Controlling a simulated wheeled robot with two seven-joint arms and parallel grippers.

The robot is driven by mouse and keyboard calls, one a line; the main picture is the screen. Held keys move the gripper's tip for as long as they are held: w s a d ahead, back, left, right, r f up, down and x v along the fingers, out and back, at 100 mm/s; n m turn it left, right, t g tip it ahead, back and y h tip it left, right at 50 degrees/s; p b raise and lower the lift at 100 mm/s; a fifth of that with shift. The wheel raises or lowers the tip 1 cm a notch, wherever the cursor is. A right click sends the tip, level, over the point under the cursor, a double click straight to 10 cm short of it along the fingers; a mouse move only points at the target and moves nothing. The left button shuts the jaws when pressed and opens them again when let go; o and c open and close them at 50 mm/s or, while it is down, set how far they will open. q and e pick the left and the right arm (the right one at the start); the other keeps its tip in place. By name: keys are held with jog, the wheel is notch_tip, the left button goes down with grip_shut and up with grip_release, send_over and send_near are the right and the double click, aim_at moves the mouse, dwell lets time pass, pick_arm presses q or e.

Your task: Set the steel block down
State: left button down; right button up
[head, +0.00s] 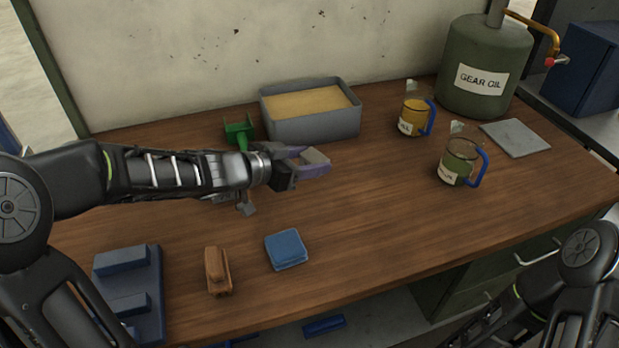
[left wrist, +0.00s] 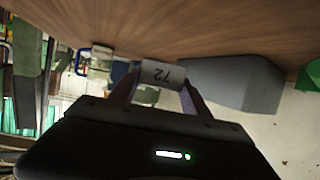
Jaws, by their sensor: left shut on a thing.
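The steel block (head: 314,157) is a small light-grey piece held between the purple-grey fingers of my left gripper (head: 312,163). In the left wrist view the block (left wrist: 163,73) shows the number 72, upside down, between the fingertips of the gripper (left wrist: 160,84). The gripper is shut on it over the middle of the wooden workbench (head: 370,210), in front of the grey sand bin. I cannot tell how far the block is above the wood. My right arm shows at the lower right, but its gripper is out of view.
A grey bin of sand (head: 312,125) and a green object (head: 239,132) stand behind the gripper. Two labelled jugs (head: 413,118), (head: 462,163), a grey plate (head: 515,138) and a gear oil can (head: 484,70) are right. A blue cloth (head: 286,249) and brush (head: 217,271) lie in front.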

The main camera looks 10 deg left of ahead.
aim_at(307, 189)
pick_arm(q)
jog(key=shift+f+b, duration=1.15)
jog(key=shift+f, duration=1.25)
jog(key=shift+f, duration=0.1)
jog(key=c, duration=0.5)
grip_release()
jog(key=shift+f, duration=0.15)
jog(key=shift+r, duration=0.2)
jog(key=shift+s+a+r, duration=0.1)
jog(key=shift+s+a, duration=0.05)
jog(key=p+v, duration=0.3)
jog(key=v, duration=0.7)
jog(key=shift+s+a+r, duration=0.1)
jog(key=shift+a, duration=0.05)
jog(key=shift+s+a+r, duration=0.1)
jog(key=shift+s+a, duration=0.2)
jog(key=shift+s, duration=0.2)
